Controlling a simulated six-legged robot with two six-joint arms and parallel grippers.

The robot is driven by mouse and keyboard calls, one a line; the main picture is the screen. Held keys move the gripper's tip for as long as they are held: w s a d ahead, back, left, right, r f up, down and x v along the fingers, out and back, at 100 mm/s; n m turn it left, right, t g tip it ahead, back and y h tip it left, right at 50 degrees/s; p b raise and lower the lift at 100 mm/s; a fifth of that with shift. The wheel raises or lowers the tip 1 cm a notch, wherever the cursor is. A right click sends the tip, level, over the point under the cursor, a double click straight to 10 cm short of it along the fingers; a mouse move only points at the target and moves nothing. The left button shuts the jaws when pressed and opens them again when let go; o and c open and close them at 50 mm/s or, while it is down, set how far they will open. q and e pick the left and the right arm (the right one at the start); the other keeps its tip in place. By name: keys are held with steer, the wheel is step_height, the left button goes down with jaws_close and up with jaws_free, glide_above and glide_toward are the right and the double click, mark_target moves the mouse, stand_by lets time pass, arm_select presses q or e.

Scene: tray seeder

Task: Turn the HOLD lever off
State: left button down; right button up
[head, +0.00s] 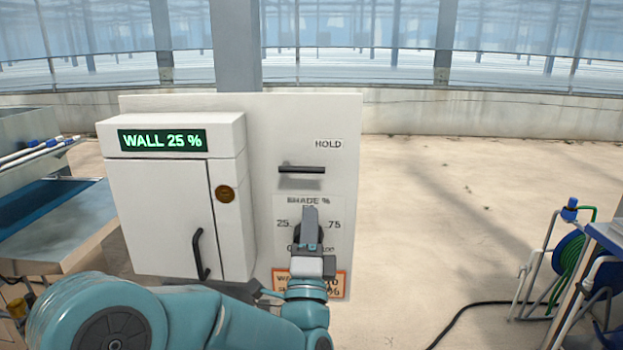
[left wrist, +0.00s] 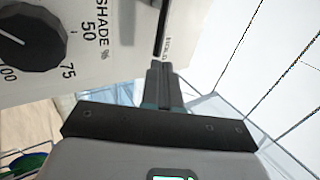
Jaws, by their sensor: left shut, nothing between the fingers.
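The HOLD lever (head: 302,169) is a black horizontal bar on the white panel, below the HOLD label (head: 328,144). In the left wrist view the lever (left wrist: 162,28) is a dark bar just beyond my fingertips. My left gripper (head: 310,211) is shut and empty, in front of the SHADE dial area and below the lever in the head view. In the left wrist view its fingertips (left wrist: 157,66) are close to the lever's near end; I cannot tell whether they touch. The black SHADE dial (left wrist: 32,40) is left of them there; in the head view my gripper hides it. My right gripper is not in view.
A white cabinet (head: 160,215) with a black handle and a green "WALL 25 %" display (head: 162,140) stands left of the lever. An orange-edged label (head: 338,284) is partly hidden low on the panel. A hose reel (head: 568,255) stands right. The floor between is mostly clear.

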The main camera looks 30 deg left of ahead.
mark_target(313, 172)
arm_select(q)
steer(key=p+x, duration=0.2)
steer(key=x, duration=0.5)
steer(key=shift+r+p, duration=0.1)
steer(key=shift+p, duration=0.2)
steer(key=shift+w+a, duration=0.1)
steer(key=shift+w, duration=0.2)
steer(key=shift+r+n+y+b, duration=0.2)
steer(key=shift+n+y+b, duration=0.15)
steer(key=shift+n, duration=0.25)
